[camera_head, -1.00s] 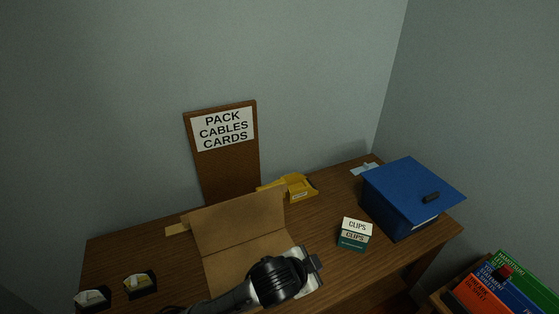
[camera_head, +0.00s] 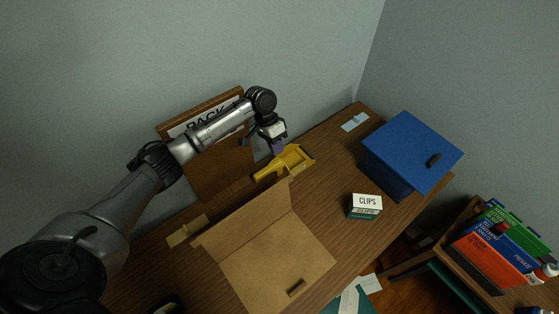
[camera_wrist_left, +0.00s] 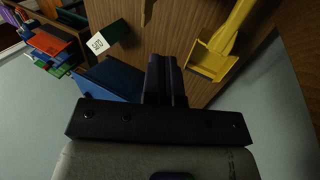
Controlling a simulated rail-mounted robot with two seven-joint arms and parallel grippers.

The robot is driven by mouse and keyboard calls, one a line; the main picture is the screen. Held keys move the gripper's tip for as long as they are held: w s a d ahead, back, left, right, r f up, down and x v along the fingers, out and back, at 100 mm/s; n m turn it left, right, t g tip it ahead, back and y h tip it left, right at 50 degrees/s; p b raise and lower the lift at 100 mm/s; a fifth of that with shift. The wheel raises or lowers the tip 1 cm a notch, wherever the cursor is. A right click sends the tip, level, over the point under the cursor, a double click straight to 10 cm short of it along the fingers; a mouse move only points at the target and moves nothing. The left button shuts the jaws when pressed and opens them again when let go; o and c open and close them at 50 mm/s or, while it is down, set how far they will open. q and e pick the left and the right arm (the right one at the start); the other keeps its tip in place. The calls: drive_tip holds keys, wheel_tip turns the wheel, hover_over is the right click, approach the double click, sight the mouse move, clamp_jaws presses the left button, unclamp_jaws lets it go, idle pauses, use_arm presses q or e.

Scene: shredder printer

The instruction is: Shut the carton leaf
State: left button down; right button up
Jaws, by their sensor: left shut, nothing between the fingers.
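The brown carton (camera_head: 278,262) stands on the wooden desk. Its upright leaf (camera_head: 247,218) rises along the back edge. A flat brown panel with a dark slot lies in front of the leaf. My left arm reaches over from the left, and its gripper (camera_head: 278,146) is shut and empty. The gripper is beyond the leaf in the head view, above the yellow tool (camera_head: 287,160), and apart from the leaf. In the left wrist view the shut fingers (camera_wrist_left: 166,80) point over the desk, with the yellow tool (camera_wrist_left: 215,55) to their right. The carton does not show there. My right gripper is out of view.
A sign board (camera_head: 205,165) leans behind the arm, partly covered. A clips box (camera_head: 366,206) and a blue box (camera_head: 412,150) stand to the right. Books (camera_head: 497,240) lie on a lower side table.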

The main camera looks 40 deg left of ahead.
use_arm(q)
drive_tip(key=x, duration=1)
drive_tip(key=shift+s+d+r, duration=0.15)
